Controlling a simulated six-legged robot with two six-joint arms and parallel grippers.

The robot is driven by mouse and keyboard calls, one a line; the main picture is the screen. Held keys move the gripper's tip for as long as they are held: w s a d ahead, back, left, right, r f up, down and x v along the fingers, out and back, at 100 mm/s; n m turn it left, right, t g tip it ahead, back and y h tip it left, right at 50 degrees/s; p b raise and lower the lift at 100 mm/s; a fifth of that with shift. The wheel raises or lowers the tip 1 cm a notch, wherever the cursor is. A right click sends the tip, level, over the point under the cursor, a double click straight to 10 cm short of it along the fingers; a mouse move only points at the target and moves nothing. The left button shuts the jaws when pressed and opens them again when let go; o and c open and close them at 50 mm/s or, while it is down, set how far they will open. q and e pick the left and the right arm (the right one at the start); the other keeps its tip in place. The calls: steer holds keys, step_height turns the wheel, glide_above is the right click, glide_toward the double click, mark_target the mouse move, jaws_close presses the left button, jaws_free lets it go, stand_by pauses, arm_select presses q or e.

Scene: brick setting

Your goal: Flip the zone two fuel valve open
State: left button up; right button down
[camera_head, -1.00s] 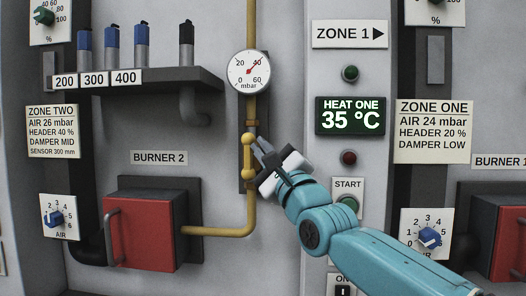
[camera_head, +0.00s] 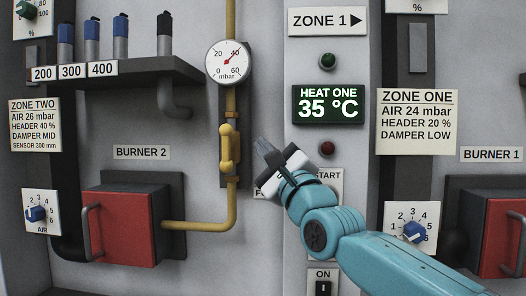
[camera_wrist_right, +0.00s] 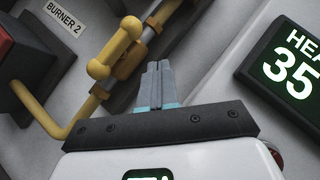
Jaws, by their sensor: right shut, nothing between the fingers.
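The zone two fuel valve is a yellow lever with knobbed ends (camera_head: 225,148) on the yellow gas pipe, below the pressure gauge and right of the burner 2 box. The lever stands upright, roughly in line with the pipe. In the right wrist view the lever (camera_wrist_right: 114,48) is left of the fingers, also along the pipe. My right gripper (camera_head: 263,147) is shut and empty, to the right of the lever and apart from it. Its closed fingertips also show in the wrist view (camera_wrist_right: 158,66). My left gripper is not in view.
The round gauge (camera_head: 227,61) sits above the valve. The red burner 2 box (camera_head: 125,228) is at lower left, under a dark shelf (camera_head: 150,72). The zone 1 display (camera_head: 328,105) is up and right of my gripper. A label behind the gripper is partly hidden.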

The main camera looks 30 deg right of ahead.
steer(key=s+d+f+b, duration=0.1)
steer(key=s+f+b, duration=0.1)
steer(key=s, duration=0.6)
steer(key=shift+s, duration=0.4)
steer(key=shift+f, duration=0.1)
steer(key=shift+d, duration=0.1)
